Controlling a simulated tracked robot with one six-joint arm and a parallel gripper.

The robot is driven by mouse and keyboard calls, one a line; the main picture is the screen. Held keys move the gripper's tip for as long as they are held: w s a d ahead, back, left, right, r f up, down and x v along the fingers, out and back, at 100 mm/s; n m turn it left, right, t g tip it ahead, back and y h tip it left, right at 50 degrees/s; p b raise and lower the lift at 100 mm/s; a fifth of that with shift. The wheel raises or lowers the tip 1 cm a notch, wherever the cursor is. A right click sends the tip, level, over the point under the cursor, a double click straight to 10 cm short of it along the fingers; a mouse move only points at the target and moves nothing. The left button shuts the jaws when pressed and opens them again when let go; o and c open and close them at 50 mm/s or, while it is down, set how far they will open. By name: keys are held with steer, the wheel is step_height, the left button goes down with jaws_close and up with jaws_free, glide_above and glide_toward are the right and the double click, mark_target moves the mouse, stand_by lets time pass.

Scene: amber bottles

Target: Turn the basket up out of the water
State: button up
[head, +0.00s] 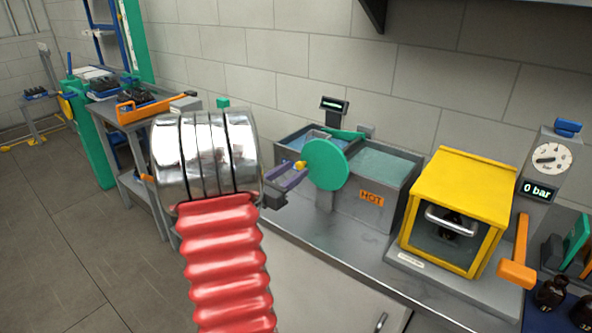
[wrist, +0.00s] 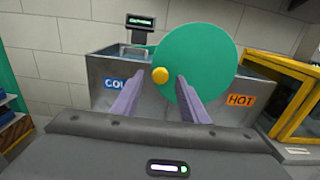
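The twin-tank water bath stands on the bench, with a COLD-side tank (wrist: 106,75) at left and a HOT tank (head: 372,200) at right. A large green disc (head: 327,165) with a yellow knob (head: 300,165) is on its front; the disc (wrist: 200,65) and knob (wrist: 159,75) also show in the wrist view. A grey-rimmed shape in the left tank, perhaps the basket (head: 318,135), is mostly hidden. My gripper (head: 293,172) has purple fingers, open, with the knob between their tips in the wrist view (wrist: 163,82). I cannot tell whether they touch it.
A yellow chamber with a glass door (head: 460,200) stands right of the bath, with an orange lever (head: 517,255) and a gauge reading 0 bar (head: 545,165). Dark bottles (head: 550,293) are at far right. A side table (head: 140,120) holds an orange-handled tool at left.

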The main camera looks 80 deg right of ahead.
steer(key=shift+x, duration=1.05)
steer(key=shift+c, duration=0.6)
jaws_close()
